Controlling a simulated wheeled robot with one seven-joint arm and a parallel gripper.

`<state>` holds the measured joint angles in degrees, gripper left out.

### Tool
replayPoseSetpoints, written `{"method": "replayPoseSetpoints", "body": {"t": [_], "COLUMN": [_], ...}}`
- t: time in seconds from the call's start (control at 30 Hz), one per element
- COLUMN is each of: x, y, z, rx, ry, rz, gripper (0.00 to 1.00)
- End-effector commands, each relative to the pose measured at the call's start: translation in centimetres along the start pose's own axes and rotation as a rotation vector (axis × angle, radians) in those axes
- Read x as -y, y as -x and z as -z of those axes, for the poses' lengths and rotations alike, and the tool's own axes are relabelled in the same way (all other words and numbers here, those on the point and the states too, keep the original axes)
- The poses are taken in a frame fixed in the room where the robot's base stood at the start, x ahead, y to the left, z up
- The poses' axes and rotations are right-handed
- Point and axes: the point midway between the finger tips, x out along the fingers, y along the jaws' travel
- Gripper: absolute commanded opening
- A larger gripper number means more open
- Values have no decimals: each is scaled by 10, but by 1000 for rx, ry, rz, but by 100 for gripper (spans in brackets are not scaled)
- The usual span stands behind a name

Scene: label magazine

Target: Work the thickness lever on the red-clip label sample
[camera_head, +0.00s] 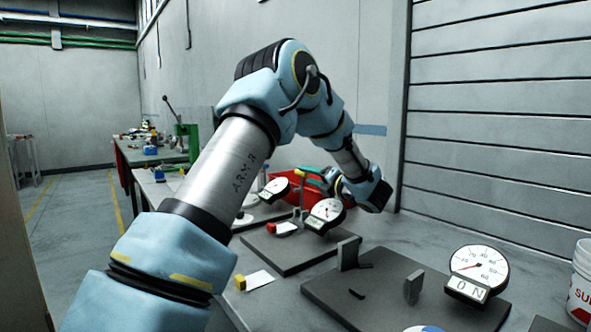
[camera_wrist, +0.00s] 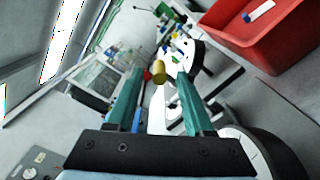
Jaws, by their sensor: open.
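The red clip (camera_head: 271,229) with its white label (camera_head: 287,227) lies at the middle gauge, the label reaching toward the dial (camera_head: 325,211). My gripper (camera_head: 304,174) is open above and behind that dial. In the wrist view my gripper (camera_wrist: 159,76) has its teal fingers on either side of a brass-yellow knob (camera_wrist: 161,66), which looks like the lever's end. Gaps show beside the knob; I cannot tell how deep it sits between the fingers. A small red spot (camera_wrist: 147,75) shows beside the left fingertip. A white dial (camera_wrist: 245,148) is partly cut off at lower right.
A red bin (camera_head: 345,187) stands behind my gripper. Another dial gauge (camera_head: 275,188) is farther back. A gauge with display (camera_head: 478,267) stands at right, with upright dark plates near it. A yellow clip (camera_head: 240,283) with a white label lies at the front left. A white bucket (camera_head: 582,285) is at the right edge.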

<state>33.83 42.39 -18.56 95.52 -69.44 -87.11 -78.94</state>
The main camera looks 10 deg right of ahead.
Motion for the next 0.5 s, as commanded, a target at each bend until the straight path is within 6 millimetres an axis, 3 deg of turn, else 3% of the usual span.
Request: {"method": "replayPoseSetpoints", "body": {"t": [0.2, 0.5], "x": [-3, -1], "y": [-41, -68], "z": [-1, 0], "rx": [-2, 1], "ry": [-2, -1], "rz": [0, 1], "gripper": [52, 52]}}
